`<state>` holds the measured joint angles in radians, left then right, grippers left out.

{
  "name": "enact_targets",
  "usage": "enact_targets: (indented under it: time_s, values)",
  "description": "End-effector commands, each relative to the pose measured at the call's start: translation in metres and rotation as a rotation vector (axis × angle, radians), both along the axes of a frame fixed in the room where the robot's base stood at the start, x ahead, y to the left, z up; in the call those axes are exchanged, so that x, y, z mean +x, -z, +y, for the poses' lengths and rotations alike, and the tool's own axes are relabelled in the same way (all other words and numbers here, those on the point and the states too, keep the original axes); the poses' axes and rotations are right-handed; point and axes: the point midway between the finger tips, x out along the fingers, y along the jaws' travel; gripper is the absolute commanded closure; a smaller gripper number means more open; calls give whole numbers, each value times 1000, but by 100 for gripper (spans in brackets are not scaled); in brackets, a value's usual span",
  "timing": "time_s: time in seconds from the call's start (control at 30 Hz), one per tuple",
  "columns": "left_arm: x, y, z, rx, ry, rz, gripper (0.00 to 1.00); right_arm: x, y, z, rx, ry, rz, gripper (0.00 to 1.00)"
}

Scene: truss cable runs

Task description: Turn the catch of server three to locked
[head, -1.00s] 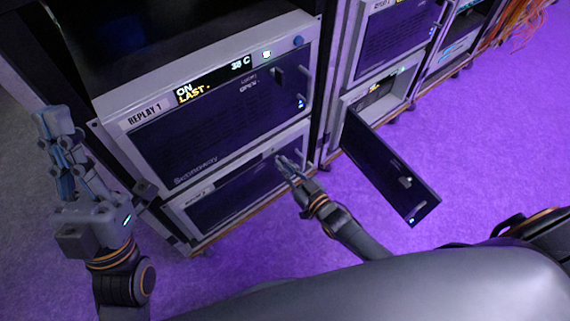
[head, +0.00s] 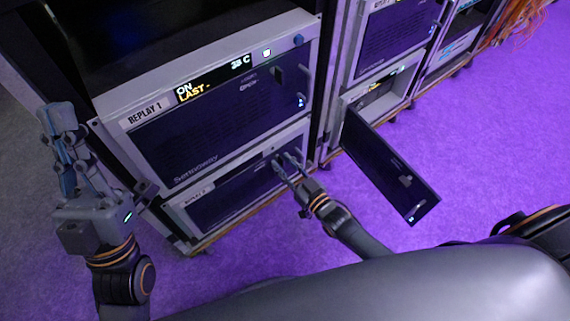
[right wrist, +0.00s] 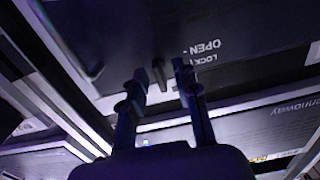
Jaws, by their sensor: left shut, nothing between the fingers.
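My right gripper (head: 283,161) is at the right end of the lower left unit's dark front panel (head: 232,196), whose label is too small to read surely. In the right wrist view my right gripper (right wrist: 163,72) has its fingers apart. A small dark catch lever (right wrist: 159,74) shows between the fingertips; I cannot tell whether they touch it. The words OPEN and LOCK are upside down beside it. No label reading server three is legible. My left gripper (head: 62,125) is shut and empty, left of the rack.
The REPLAY 1 unit (head: 215,130) sits above, with its own catch (head: 277,74) at the right. In the neighbouring rack an open door (head: 390,168) sticks out over the purple floor, right of my right gripper. Orange cables (head: 515,25) hang at the far right.

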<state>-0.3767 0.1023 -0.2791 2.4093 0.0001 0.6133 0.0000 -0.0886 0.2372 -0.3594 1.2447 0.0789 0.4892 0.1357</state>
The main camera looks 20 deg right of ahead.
Motion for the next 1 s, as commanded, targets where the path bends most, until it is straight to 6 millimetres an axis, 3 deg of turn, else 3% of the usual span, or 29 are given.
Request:
enact_targets:
  time_s: [0.17,0.6,0.77,1.0]
  values:
    - [0,0,0,0,1,1,100,-16,1,-6,-2,0,2,69]
    - [0,0,0,0,0,0,100,-97,1,-35,-1,-1,3,69]
    - [0,0,0,0,0,0,100,-110,1,-40,-2,0,2,69]
    - [0,0,0,0,0,-1,100,-113,0,-41,-1,0,0,69]
